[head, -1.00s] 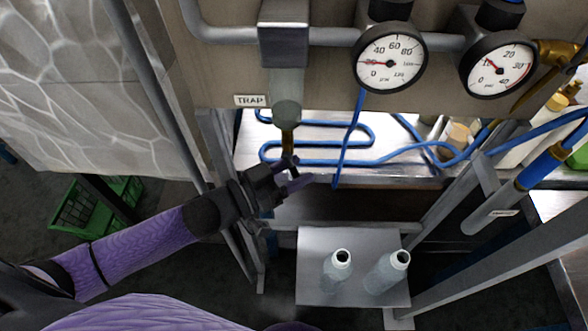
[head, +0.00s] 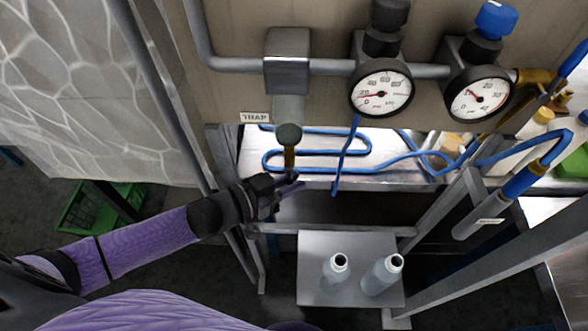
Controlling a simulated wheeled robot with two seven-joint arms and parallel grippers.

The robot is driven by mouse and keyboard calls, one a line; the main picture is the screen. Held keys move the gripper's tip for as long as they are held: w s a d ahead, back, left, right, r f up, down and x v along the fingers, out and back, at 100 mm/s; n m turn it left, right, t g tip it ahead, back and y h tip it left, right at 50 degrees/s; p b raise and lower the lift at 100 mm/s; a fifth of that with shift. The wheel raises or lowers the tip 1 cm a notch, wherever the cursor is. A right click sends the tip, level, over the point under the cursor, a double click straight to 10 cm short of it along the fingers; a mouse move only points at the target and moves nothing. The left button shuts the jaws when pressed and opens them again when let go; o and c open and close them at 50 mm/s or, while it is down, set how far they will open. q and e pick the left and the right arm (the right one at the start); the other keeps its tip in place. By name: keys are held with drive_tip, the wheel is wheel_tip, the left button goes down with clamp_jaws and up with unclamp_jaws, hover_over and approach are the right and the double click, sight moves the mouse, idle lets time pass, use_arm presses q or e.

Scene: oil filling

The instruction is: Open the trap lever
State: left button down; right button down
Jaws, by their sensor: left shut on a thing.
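The trap (head: 288,65) is a grey metal block on a pipe, with a rounded grey body (head: 289,134) hanging below it. A small white label reading TRAP (head: 255,118) is to its left. The brass-coloured trap lever (head: 290,158) points down from the rounded body. My left gripper (head: 288,184) reaches in from the lower left and is shut on the lower end of the lever. Its dark fingers hide that end. My right gripper is not in view.
Two gauges (head: 381,93) (head: 478,98) are right of the trap. Blue tubing (head: 345,160) runs over the metal shelf behind the lever. Two clear bottles (head: 336,278) (head: 381,276) stand on a grey plate (head: 315,245) below. A green crate (head: 88,206) is on the floor at left.

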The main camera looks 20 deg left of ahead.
use_arm(q)
drive_tip(key=shift+a+r+y+p, duration=0.15)
drive_tip(key=shift+r+y+p, duration=0.15)
drive_tip(key=shift+p, duration=0.1)
drive_tip(key=shift+f+m+g, duration=0.3)
drive_tip(key=c, duration=0.6)
unclamp_jaws()
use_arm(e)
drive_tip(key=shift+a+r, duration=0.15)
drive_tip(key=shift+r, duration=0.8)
use_arm(q)
drive_tip(key=shift+s+a, duration=0.15)
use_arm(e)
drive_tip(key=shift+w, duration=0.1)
use_arm(q)
drive_tip(key=p+v, duration=0.2)
drive_tip(key=v, duration=0.7)
drive_tip(key=shift+s+a, duration=0.2)
drive_tip(key=shift+s, duration=0.1)
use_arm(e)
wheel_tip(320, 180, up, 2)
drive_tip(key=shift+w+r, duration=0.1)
